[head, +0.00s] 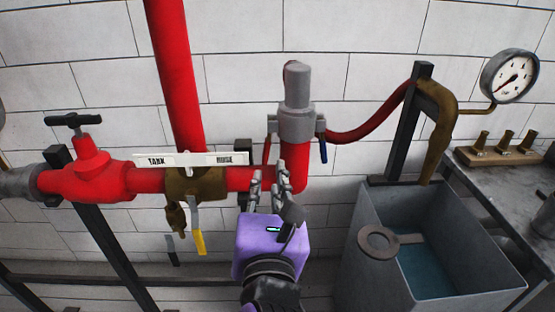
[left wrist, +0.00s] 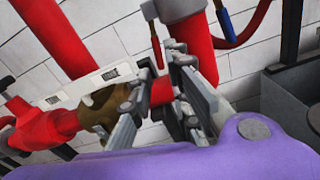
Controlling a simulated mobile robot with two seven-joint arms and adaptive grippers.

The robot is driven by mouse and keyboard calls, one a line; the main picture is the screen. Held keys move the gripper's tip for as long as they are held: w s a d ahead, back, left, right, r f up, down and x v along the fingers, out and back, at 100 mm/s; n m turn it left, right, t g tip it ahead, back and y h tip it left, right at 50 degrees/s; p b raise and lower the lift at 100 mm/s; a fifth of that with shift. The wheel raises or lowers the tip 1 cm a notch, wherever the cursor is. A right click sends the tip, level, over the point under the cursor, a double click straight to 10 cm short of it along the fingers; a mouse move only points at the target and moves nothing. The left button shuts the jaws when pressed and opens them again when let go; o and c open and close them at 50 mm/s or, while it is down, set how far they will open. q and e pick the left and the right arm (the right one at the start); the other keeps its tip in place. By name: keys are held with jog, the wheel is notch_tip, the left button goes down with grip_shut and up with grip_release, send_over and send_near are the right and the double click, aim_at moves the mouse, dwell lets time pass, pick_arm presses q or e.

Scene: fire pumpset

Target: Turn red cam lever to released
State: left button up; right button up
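The red cam lever (head: 267,149) hangs down on the left side of the grey coupling (head: 297,122), above the red pipe. It also shows in the left wrist view (left wrist: 156,46) as a thin red bar. A blue lever (head: 323,151) hangs on the coupling's right side, and shows in the left wrist view (left wrist: 225,22). My left gripper (head: 269,182), with its purple body, is below the coupling and in front of the red pipe. Its fingers are apart and nothing shows between them but pipe behind. They appear clear of the red lever. My right gripper is out of view.
A brass valve (head: 196,185) with a yellow-tipped handle (head: 200,243) and a white label plate (head: 170,159) is just left of my gripper. A red valve (head: 90,178) is further left. A grey water tank (head: 364,240) and a bench with a gauge (head: 509,76) above stand right.

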aim_at(266, 156)
pick_arm(q)
jog(key=w, duration=0.7)
jog(key=shift+w+a+p, duration=0.1)
jog(key=shift+w+p, duration=0.15)
jog(key=shift+p, duration=0.15)
grip_shut()
